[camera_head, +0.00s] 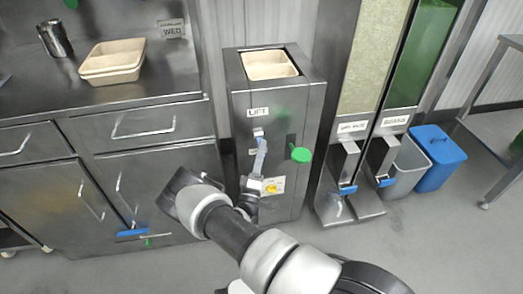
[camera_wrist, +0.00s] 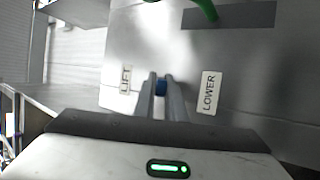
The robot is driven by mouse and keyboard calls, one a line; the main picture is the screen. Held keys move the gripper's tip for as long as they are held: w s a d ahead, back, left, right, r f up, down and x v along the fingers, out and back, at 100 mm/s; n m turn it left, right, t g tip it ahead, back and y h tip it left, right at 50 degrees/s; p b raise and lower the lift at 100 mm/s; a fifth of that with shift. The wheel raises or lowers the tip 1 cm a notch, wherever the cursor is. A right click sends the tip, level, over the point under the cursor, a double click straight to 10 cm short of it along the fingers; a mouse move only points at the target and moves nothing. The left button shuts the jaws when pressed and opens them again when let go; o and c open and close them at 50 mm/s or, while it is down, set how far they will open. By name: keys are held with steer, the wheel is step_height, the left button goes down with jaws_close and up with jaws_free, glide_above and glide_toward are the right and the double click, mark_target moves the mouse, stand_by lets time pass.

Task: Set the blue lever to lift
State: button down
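The blue lever (camera_wrist: 161,86) shows in the wrist view between my two fingertips, on the steel front of the cabinet (camera_head: 295,190). It lies between the LIFT label (camera_wrist: 125,80) and the LOWER label (camera_wrist: 208,93). In the head view my gripper (camera_head: 259,134) reaches up the cabinet front, just below the LIFT label (camera_head: 257,112). There it hides the lever and part of the lower label.
A beige tray (camera_head: 269,65) sits in the cabinet's top opening. A green knob (camera_head: 301,155) sticks out right of my gripper. Two dispensers with blue-tipped levers and a blue bin (camera_head: 438,158) stand to the right. Steel drawers (camera_head: 143,126) are on the left.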

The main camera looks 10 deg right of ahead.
mark_target(261, 137)
steer(key=shift+r, duration=0.2)
steer(key=r+n+g+y+p, duration=0.1)
steer(key=p, duration=0.1)
steer(key=r+g+y+p, duration=0.1)
steer(key=p, duration=0.2)
steer(key=shift+s+n, duration=0.3)
steer(key=shift+n, duration=0.1)
steer(key=r+g+p, duration=0.1)
steer(key=p, duration=0.1)
steer(key=r+n+g+y+p, duration=0.1)
steer(key=g+p, duration=0.1)
steer(key=shift+s+d+n, duration=0.1)
steer(key=shift+n, duration=0.2)
steer(key=r+g+y+p, duration=0.1)
steer(key=g+p, duration=0.1)
steer(key=p, duration=0.1)
steer(key=shift+n, duration=0.4)
steer(key=shift+w+r+n+g+y+p, duration=0.15)
steer(key=shift+w+n+g+p, duration=0.05)
steer(key=shift+g+p, duration=0.4)
steer(key=shift+w+r+n+g+y+p, duration=0.1)
steer(key=shift+w+n+g+y+p, duration=0.1)
steer(key=shift+g+p, duration=0.4)
steer(key=c, duration=1.8)
jaws_free()
